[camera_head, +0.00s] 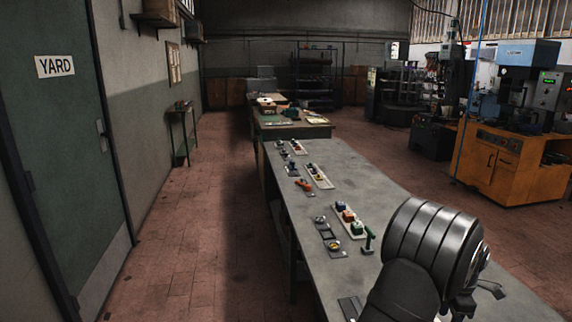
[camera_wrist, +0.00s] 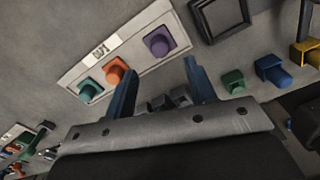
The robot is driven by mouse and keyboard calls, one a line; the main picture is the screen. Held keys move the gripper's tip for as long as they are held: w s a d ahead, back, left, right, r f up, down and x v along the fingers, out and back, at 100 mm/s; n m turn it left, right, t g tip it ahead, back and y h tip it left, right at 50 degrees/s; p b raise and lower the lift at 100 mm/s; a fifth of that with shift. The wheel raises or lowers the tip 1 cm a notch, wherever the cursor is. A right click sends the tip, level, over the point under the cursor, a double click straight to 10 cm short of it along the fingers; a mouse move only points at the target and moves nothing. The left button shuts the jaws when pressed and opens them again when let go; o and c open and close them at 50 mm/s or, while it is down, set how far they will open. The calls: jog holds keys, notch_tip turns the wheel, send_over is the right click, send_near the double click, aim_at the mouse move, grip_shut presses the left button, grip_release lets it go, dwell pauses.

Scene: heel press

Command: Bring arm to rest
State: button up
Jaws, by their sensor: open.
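My gripper (camera_wrist: 157,92) shows in the wrist view with its two blue fingers spread apart and nothing between the tips. Its base plate fills the bottom of that view. Beyond the fingers is a pale tray (camera_wrist: 130,48) holding a teal piece (camera_wrist: 88,90), an orange piece (camera_wrist: 116,72) and a purple piece (camera_wrist: 158,42). In the head view my dark arm covers the lower right, over the long grey bench (camera_head: 370,185). The gripper's fingertips cannot be made out clearly there.
In the wrist view a dark square frame (camera_wrist: 220,16), a green piece (camera_wrist: 233,80) and a blue piece (camera_wrist: 271,68) lie to the right. Rows of small parts line the bench's left side. An orange machine cabinet (camera_head: 495,165) stands at right. The aisle floor (camera_head: 190,230) is clear.

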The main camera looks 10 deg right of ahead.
notch_tip(320, 180, down, 7)
jog(key=shift+f, duration=0.1)
notch_tip(320, 180, up, 6)
jog(key=shift+s+r, duration=0.1)
jog(key=shift+r, duration=0.05)
jog(key=s+r, duration=0.3)
jog(key=s, duration=0.7)
jog(key=s+a+r, duration=0.1)
jog(key=s+r, duration=0.3)
jog(key=s, duration=0.7)
jog(key=shift+a, duration=0.3)
jog(key=shift+s+r, duration=0.1)
jog(key=w+f, duration=0.2)
jog(key=w, duration=0.4)
jog(key=w+d+f, duration=0.1)
jog(key=w+f, duration=0.1)
jog(key=w, duration=0.5)
jog(key=w+f, duration=0.3)
jog(key=w, duration=0.3)
jog(key=shift+w+d, duration=0.25)
jog(key=shift+d, duration=0.15)
jog(key=shift+w+a+f, duration=0.1)
jog(key=shift+w+f, duration=0.15)
jog(key=shift+w, duration=0.4)
